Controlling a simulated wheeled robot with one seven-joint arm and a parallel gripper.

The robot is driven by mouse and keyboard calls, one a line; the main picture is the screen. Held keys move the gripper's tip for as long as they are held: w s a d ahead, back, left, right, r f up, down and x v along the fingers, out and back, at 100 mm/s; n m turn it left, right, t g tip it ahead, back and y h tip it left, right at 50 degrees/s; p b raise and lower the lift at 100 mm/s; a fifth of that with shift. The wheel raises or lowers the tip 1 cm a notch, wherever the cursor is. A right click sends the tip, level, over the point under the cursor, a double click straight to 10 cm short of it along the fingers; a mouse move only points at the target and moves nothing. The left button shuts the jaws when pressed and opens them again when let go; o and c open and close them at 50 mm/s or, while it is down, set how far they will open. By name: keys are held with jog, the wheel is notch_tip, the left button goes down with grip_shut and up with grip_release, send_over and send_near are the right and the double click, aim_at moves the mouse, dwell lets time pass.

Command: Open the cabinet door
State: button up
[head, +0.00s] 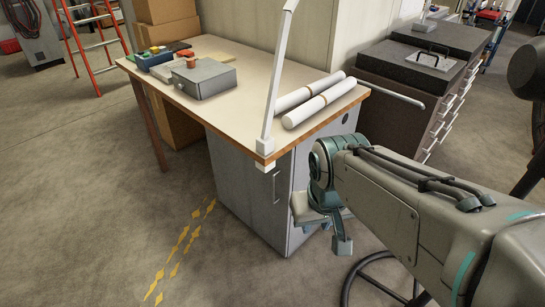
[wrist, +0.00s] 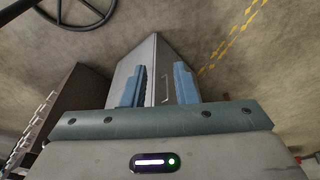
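The grey cabinet (head: 240,185) stands under the front end of the workbench. In the wrist view the cabinet (wrist: 133,62) lies beyond my gripper, and the handle (wrist: 165,88) shows between the fingers, nearer the right one. My gripper (wrist: 160,72) is open and empty, its two blue fingers apart. In the head view one finger (head: 342,242) hangs at the right of the cabinet, away from the handle; the other finger cannot be made out clearly.
The workbench top (head: 230,110) holds a grey metal box (head: 204,78), small coloured items and white rolls (head: 310,100). A lamp arm (head: 277,80) rises at its front corner. Dark drawer units (head: 405,85) stand behind at right. The floor (head: 110,215) left of the cabinet is clear.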

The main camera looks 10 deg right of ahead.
jog(key=w+d+f+n+g+h+b, duration=0.1)
jog(key=w+d+f+n+h+b, duration=0.2)
jog(key=w+f, duration=0.35)
jog(key=w+d+f+n+g+h+b, duration=0.1)
jog(key=w+d+f+n+h+b, duration=0.15)
jog(key=w+f+b, duration=0.35)
jog(key=n+t+h+b, duration=0.7)
jog(key=n+t+b, duration=0.7)
jog(key=n, duration=0.8)
send_near(273, 190)
jog(key=shift+g+y, duration=0.25)
jog(key=shift+g, duration=0.45)
jog(key=b+x, duration=0.1)
jog(key=x, duration=0.2)
jog(key=b+x, duration=0.1)
jog(key=x, duration=0.3)
jog(key=b+x, duration=0.1)
jog(key=x, duration=0.2)
jog(key=shift+w+r+b, duration=0.3)
jog(key=shift+w+b, duration=0.1)
jog(key=shift+a, duration=0.1)
grip_shut()
